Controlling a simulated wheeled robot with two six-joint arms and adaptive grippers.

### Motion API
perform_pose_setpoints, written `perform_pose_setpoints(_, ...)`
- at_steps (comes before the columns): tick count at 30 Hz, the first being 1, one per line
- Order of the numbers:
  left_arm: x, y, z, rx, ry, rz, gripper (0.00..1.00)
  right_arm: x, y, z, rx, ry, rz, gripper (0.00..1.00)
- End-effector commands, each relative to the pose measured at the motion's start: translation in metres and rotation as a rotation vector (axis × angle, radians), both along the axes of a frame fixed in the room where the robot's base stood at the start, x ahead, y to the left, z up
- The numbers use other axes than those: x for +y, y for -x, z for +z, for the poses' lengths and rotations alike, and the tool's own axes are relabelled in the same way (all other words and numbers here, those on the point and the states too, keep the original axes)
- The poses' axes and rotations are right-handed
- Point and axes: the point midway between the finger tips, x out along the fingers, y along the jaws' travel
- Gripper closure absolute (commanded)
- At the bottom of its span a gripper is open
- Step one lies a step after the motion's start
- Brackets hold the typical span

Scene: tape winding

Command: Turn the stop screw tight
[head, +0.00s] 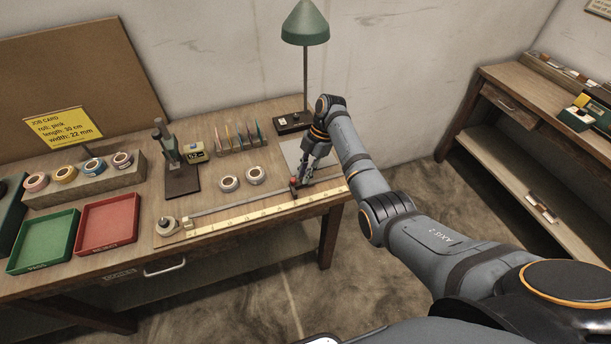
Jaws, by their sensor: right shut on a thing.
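My right gripper (305,177) points down at the right end of the workbench. It is shut on a small part at the stop (294,186), a small reddish-dark piece on the measuring rail. The screw itself is too small and too covered by the fingers to make out. The rail (240,203) runs along the front of the bench, with a yellow ruler strip (250,213) in front of it. My left gripper is not in view.
Green (45,243) and red (107,224) trays lie at left. Tape rolls (255,175) sit behind the rail. A dark upright device (182,180), small display box (194,152) and green lamp (305,25) stand farther back. A job card (62,126) stands at the back left.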

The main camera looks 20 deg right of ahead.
Motion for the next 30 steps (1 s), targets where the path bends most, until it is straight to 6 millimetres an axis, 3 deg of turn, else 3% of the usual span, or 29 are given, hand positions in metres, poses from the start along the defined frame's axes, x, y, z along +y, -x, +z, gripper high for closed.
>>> perform_pose_setpoints(15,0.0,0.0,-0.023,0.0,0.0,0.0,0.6,0.002,-0.003,-0.001,-0.002,0.0,0.307,1.0)
perform_pose_setpoints(30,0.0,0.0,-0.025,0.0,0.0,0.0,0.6,0.002,-0.003,0.0,-0.003,0.0,0.356,1.0)
